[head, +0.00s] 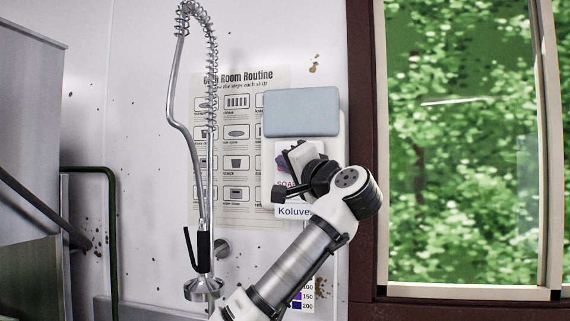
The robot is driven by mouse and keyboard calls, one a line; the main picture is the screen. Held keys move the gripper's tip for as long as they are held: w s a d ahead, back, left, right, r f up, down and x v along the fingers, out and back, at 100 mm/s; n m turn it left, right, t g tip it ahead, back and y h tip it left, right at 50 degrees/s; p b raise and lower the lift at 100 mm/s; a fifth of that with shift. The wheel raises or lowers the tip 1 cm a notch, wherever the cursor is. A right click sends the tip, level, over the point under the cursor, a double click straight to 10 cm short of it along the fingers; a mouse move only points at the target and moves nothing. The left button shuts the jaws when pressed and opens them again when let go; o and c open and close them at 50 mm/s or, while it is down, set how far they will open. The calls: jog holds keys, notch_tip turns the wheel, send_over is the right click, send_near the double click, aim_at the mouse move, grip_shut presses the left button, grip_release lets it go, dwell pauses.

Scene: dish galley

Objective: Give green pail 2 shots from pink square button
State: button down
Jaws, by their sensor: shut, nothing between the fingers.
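My gripper (285,192) is in front of the wall dispenser, at the end of my raised arm. It is shut with nothing held, and my wrist partly hides its fingers. The dispenser has a blue-grey top (302,112) and a pale front panel with a pink-purple picture and a "Koluve..." label (293,211), partly covered by my arm. I cannot make out a pink square button; that part of the panel may be behind my gripper. No green pail shows in this view.
A spring-hose tap (205,150) hangs left of the dispenser, before a routine poster (238,190). A dark green rail (112,215) and grey metal equipment (28,130) stand at left. A window (465,150) fills the right. A coloured number chart (304,297) shows low behind my arm.

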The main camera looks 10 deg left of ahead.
jog(key=shift+w, duration=0.2)
jog(key=shift+w, duration=0.25)
jog(key=shift+w+p, duration=0.6)
jog(key=shift+w, duration=0.2)
dwell(1.1)
jog(key=shift+s, duration=0.1)
jog(key=shift+s+b, duration=0.85)
jog(key=shift+s, duration=0.25)
jog(key=shift+f, duration=0.1)
jog(key=shift+w, duration=0.1)
jog(key=shift+w, duration=0.3)
